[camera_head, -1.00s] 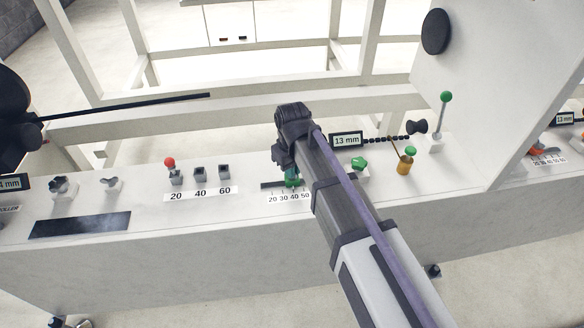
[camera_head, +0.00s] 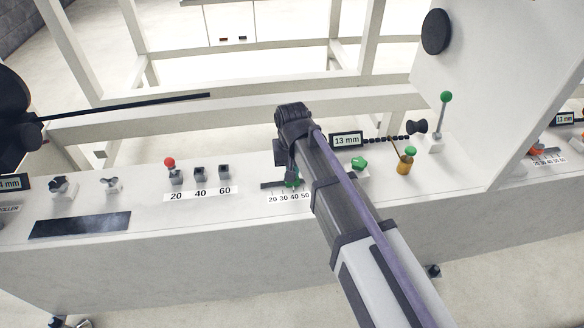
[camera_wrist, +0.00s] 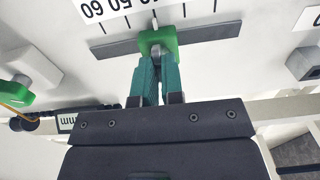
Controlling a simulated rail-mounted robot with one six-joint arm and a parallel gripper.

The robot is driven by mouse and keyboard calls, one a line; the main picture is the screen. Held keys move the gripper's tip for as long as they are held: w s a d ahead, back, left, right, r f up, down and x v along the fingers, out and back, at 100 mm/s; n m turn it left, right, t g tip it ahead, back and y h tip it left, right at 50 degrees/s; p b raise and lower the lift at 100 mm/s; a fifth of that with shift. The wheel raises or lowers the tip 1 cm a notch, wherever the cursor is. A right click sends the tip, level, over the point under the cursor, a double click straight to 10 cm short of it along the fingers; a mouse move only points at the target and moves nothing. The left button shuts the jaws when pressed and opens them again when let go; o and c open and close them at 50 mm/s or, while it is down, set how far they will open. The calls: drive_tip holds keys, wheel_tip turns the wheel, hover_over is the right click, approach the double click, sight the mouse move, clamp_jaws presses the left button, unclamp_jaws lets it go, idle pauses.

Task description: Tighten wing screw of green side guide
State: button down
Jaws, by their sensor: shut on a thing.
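The green side guide (camera_wrist: 165,38) sits on a dark rail (camera_wrist: 215,33) beside a printed scale (camera_wrist: 105,8) in the wrist view. In the head view only a small green part of the guide (camera_head: 293,183) shows under my arm. My gripper (camera_wrist: 157,72) has teal fingers that reach to the guide's near face. They are shut on the wing screw there, with a little grey showing between the tips. The screw itself is mostly hidden by the fingers.
A red-topped lever (camera_head: 170,163) and grey blocks (camera_head: 200,173) stand to the left. A green-ball lever (camera_head: 446,98) rises further right.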

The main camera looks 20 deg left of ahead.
drive_tip(key=c, duration=1.2)
unclamp_jaws()
drive_tip(key=shift+c, duration=0.2)
wheel_tip(320, 180, up, 11)
drive_tip(key=p, duration=1)
drive_tip(key=shift+p, duration=0.4)
drive_tip(key=shift+f, duration=0.1)
drive_tip(key=s+d+r+m+p, duration=0.1)
drive_tip(key=s+d+r+p, duration=0.1)
drive_tip(key=d, duration=0.9)
drive_tip(key=s+d+r+m+p, duration=0.1)
drive_tip(key=s+d+m, duration=0.1)
drive_tip(key=d, duration=0.9)
drive_tip(key=s+d+r+m+p, duration=0.1)
drive_tip(key=s+d, duration=0.3)
drive_tip(key=d, duration=0.7)
drive_tip(key=shift+r+m+p, duration=0.3)
drive_tip(key=shift+r+p, duration=0.55)
